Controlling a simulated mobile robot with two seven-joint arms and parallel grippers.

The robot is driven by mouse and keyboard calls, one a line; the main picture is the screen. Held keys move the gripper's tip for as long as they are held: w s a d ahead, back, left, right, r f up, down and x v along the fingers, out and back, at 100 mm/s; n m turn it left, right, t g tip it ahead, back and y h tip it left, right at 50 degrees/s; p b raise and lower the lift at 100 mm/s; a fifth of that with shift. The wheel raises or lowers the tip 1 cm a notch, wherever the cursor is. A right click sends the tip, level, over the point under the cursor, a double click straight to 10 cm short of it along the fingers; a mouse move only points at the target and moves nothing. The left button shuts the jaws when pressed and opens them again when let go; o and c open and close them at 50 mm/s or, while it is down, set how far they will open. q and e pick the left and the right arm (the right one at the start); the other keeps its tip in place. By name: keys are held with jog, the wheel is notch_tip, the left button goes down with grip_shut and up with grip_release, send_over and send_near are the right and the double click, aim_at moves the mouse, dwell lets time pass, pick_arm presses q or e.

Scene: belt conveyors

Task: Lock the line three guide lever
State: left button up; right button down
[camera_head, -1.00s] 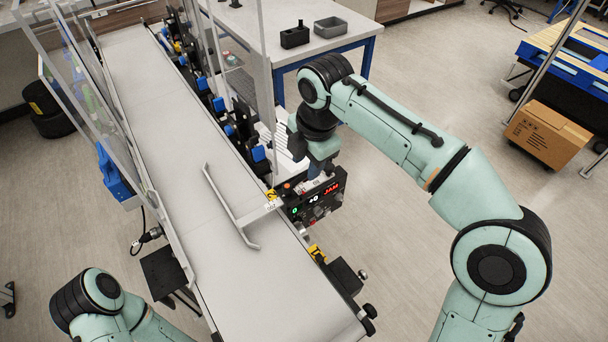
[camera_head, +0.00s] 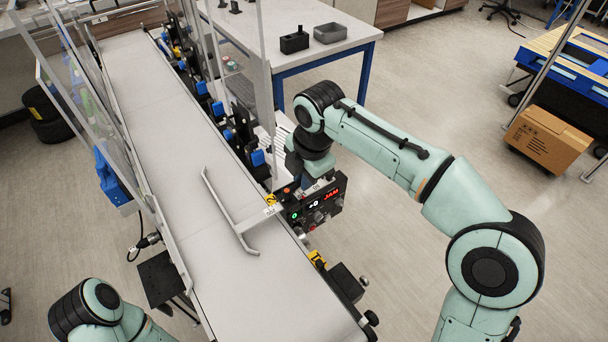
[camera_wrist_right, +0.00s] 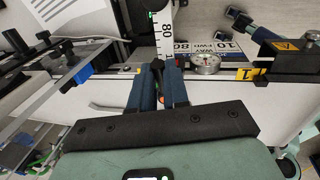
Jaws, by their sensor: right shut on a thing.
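My right gripper (camera_wrist_right: 160,75) is shut on a small dark lever (camera_wrist_right: 158,68), seen between its two blue fingers in the right wrist view. The lever is mostly hidden by the fingers, and I cannot read a line number on it. In the head view the right gripper (camera_head: 311,183) reaches down at the conveyor's right edge, behind a black control box (camera_head: 318,206) that hides its fingertips. The box shows red "JAM" letters. A grey guide rail (camera_head: 225,210) lies above the belt beside it. My left gripper is out of view; only part of the left arm shows at the bottom left.
The grey conveyor belt (camera_head: 150,105) carries no items. Blue and black fittings (camera_head: 218,108) line its right edge. A clear panel (camera_head: 80,80) stands along the left side. A white table (camera_head: 300,58) stands behind.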

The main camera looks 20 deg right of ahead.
jog(key=shift+s, duration=0.1)
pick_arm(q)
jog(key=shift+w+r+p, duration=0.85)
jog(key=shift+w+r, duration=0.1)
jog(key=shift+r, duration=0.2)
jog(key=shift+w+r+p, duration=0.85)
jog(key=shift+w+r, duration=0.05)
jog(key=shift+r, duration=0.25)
pick_arm(e)
jog(key=shift+s+a+m+g+h, duration=0.2)
jog(key=shift+s+a+m+h, duration=0.5)
jog(key=shift+m, duration=2.3)
jog(key=shift+s+a+m+g+h, duration=0.25)
jog(key=shift+s+m, duration=0.7)
jog(key=shift+m, duration=2.05)
jog(key=shift+s+a+m+g+h, duration=0.15)
jog(key=shift+s+a+m+h, duration=0.55)
jog(key=shift+m, duration=2.3)
jog(key=shift+s+d+y, duration=0.1)
jog(key=shift+s+y, duration=0.1)
jog(key=shift+y, duration=0.05)
jog(key=c, duration=1.1)
grip_release()
jog(key=shift+r, duration=0.1)
